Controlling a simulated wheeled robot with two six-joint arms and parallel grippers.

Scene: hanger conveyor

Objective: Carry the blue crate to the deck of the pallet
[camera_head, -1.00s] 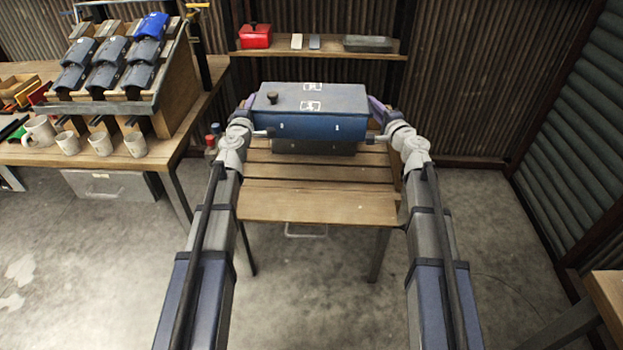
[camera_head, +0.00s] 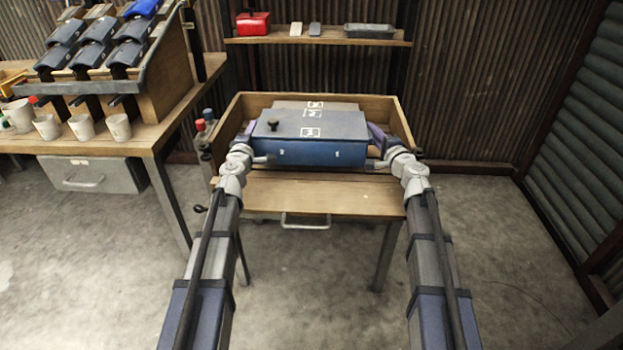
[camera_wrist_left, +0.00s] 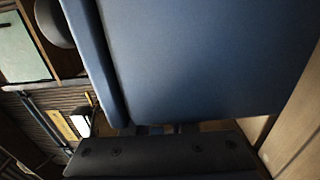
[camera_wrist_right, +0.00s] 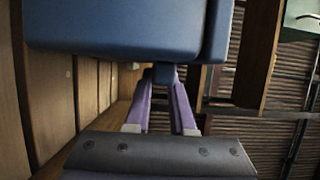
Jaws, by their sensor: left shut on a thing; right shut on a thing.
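The blue crate (camera_head: 310,153) has a grey-blue lid with a dark knob and white printed marks. It is level between my two grippers, over the wooden bench. My left gripper (camera_head: 249,131) is shut on the crate's left end. My right gripper (camera_head: 378,134) is shut on its right end. In the right wrist view, the purple fingers (camera_wrist_right: 163,88) close on a small tab under the crate's rim. In the left wrist view, the crate (camera_wrist_left: 200,60) hides the fingertips. Whether the crate touches the bench cannot be told. I see no clear pallet.
The wooden bench (camera_head: 300,195) has raised sides and back around the crate. A workbench (camera_head: 100,143) with mugs and a tilted rack stands at left. A wall shelf (camera_head: 350,42) holds a red box. Floor is open at right.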

